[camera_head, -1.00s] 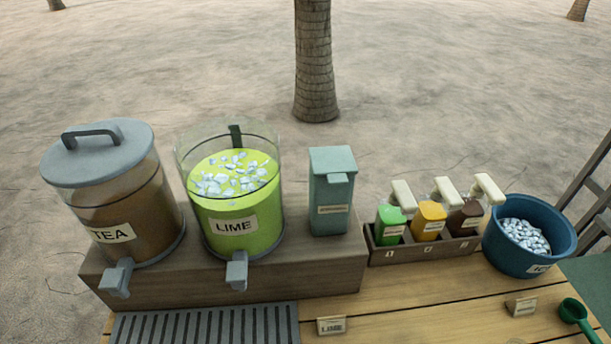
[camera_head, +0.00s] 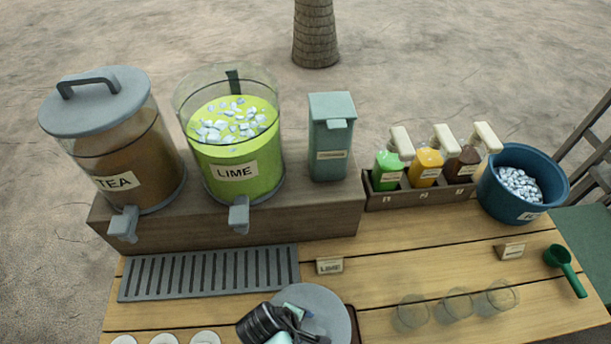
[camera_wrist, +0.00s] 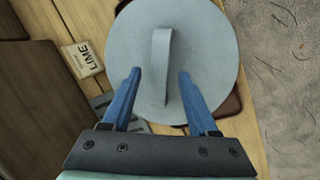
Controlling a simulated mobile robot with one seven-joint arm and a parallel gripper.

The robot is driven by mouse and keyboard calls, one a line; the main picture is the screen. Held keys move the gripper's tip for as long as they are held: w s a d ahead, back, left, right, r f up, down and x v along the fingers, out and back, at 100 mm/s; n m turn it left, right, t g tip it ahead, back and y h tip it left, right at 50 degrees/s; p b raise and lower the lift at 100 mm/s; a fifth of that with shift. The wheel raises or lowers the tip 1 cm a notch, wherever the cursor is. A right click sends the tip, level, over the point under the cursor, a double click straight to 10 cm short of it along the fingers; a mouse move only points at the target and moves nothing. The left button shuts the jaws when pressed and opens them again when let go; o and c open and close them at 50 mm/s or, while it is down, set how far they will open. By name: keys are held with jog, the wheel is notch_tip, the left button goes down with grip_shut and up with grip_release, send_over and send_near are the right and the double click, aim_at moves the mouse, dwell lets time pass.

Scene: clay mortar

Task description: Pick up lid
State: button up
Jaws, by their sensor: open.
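The lid is a round grey disc with a raised bar handle. It lies at the front of the table in the head view (camera_head: 328,303), partly covered by my gripper (camera_head: 288,322). In the wrist view the lid (camera_wrist: 215,50) fills the upper middle, with its handle (camera_wrist: 161,60) upright in the picture. The two blue fingers of my gripper (camera_wrist: 159,76) are open, one on each side of the handle, with gaps to it. I cannot tell their height over the lid. The lime dispenser (camera_head: 237,160) has an open top with ice in it.
A dark brown board (camera_wrist: 236,103) shows under the lid's edge. A lime label block (camera_head: 329,266) and a slatted grey drip tray (camera_head: 208,273) lie behind it. Clear cups (camera_head: 455,304) stand to the right. The lidded tea dispenser (camera_head: 125,150) stands at the left.

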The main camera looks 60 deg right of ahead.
jog(key=shift+x, duration=0.75)
jog(key=shift+c, duration=0.3)
grip_shut()
dwell(0.5)
